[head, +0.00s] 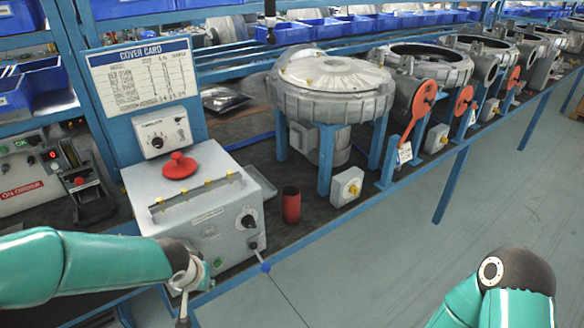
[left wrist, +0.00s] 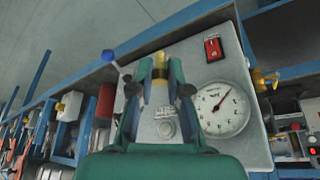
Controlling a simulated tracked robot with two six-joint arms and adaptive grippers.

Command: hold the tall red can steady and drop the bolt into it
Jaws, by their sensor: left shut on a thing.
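The tall red can (head: 291,205) stands upright on the dark bench top, just right of the grey control box. It also shows in the left wrist view (left wrist: 105,102), left of my left gripper and apart from it. My left gripper (left wrist: 160,66) is shut on a small yellow piece (left wrist: 160,62) between its fingertips, which looks like the bolt; its shape is partly hidden by the fingers.
The grey control box (head: 205,215) with a red knob (head: 179,166) and a lever stands beside the can. A small grey switch box (head: 347,187) and a large blower housing (head: 330,88) on blue legs stand to its right. The floor (head: 500,220) in front is clear.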

